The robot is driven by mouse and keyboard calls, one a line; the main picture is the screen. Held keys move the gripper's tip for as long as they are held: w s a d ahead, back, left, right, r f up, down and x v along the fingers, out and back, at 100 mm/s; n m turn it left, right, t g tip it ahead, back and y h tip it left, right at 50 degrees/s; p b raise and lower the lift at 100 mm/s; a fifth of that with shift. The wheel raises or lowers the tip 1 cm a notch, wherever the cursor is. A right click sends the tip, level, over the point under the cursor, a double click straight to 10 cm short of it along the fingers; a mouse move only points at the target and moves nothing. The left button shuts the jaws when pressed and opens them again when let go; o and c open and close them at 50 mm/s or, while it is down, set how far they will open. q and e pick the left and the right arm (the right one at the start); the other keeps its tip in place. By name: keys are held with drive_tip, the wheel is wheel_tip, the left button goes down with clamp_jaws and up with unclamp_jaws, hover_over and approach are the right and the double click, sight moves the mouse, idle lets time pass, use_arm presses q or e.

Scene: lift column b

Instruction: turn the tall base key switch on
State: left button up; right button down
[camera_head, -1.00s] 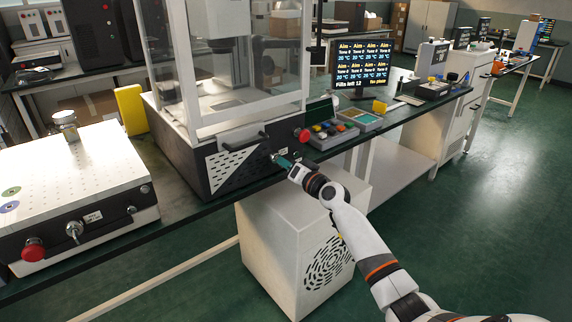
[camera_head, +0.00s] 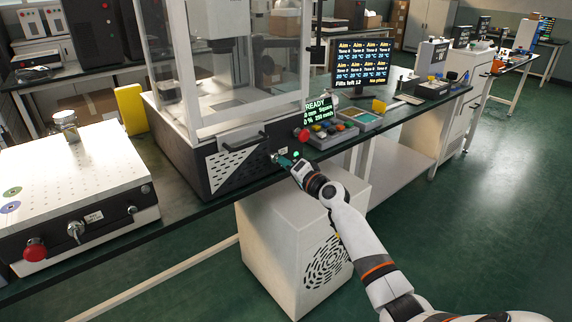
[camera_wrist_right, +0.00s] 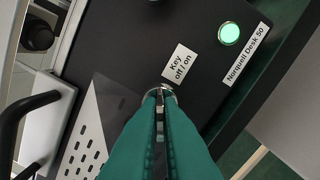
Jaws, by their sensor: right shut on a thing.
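The tall base (camera_head: 190,160) is the black-fronted machine with the glazed enclosure on the bench. In the right wrist view its key switch (camera_wrist_right: 168,92) has a silver collar beside a white "Key off / on" label (camera_wrist_right: 180,63). My right gripper (camera_head: 281,158) is at this front panel, and its green fingers (camera_wrist_right: 160,105) are shut on the key, mostly hiding it. A round green lamp (camera_wrist_right: 229,33) glows next to the label. A small display (camera_head: 319,112) reads READY. My left gripper is not in view.
A red stop button (camera_head: 302,134) sits on the panel near my gripper. A black handle (camera_wrist_right: 35,115) juts out at left in the wrist view. A lower white machine (camera_head: 75,180) with another key stands at left. A button box (camera_head: 333,135) stands at right.

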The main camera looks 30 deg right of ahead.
drive_tip(key=c, duration=1.6)
unclamp_jaws()
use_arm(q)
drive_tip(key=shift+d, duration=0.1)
use_arm(e)
drive_tip(key=shift+s, duration=0.15)
